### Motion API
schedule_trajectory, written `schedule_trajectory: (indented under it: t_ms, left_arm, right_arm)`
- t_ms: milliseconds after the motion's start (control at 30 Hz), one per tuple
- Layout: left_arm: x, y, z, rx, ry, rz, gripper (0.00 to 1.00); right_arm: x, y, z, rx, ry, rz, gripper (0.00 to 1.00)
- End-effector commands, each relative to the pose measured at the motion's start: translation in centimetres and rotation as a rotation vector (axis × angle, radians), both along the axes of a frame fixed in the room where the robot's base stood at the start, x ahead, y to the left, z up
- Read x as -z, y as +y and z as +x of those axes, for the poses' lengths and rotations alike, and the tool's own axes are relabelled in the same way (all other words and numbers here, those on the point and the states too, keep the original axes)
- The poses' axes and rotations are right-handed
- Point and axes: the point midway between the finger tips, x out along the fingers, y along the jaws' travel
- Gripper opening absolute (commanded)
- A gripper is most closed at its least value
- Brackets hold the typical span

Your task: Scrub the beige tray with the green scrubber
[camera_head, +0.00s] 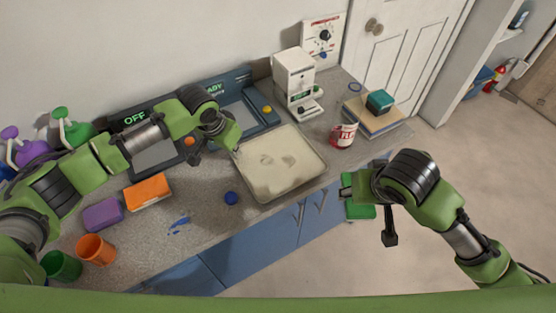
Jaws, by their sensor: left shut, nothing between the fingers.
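The beige tray (306,180) lies on the counter near the middle, with pale brownish smudges on its inner floor. The green scrubber (361,211) is a bright green block at my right gripper (352,193), to the right of the tray and in front of the counter edge. My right gripper appears shut on it, though the hand hides part of the hold. My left gripper (233,147) is shut and empty at the tray's upper left corner. I cannot tell whether it touches the rim.
An orange block (148,192), a purple block (103,213), a blue ball (231,198) and cups (96,249) stand left of the tray. A red and white can (343,135) and books (374,120) are to its right. A white machine (294,79) stands behind.

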Motion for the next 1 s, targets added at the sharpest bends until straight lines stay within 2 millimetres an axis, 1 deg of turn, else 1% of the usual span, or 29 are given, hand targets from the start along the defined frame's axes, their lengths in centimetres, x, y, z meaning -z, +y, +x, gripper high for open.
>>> schedule_trajectory:
  t_ms: [567, 1000]
  left_arm:
    - [0.1, -0.02, -0.01, 0.0, 0.0, 0.0, 0.0]
    - [0.97, -0.01, 0.0, 0.0, 0.0, 0.0, 0.0]
  right_arm:
    - [0.03, 0.0, 0.01, 0.0, -0.001, 0.0, 0.3]
    - [0.4, 0.01, 0.02, 0.0, -0.001, 0.0, 0.3]
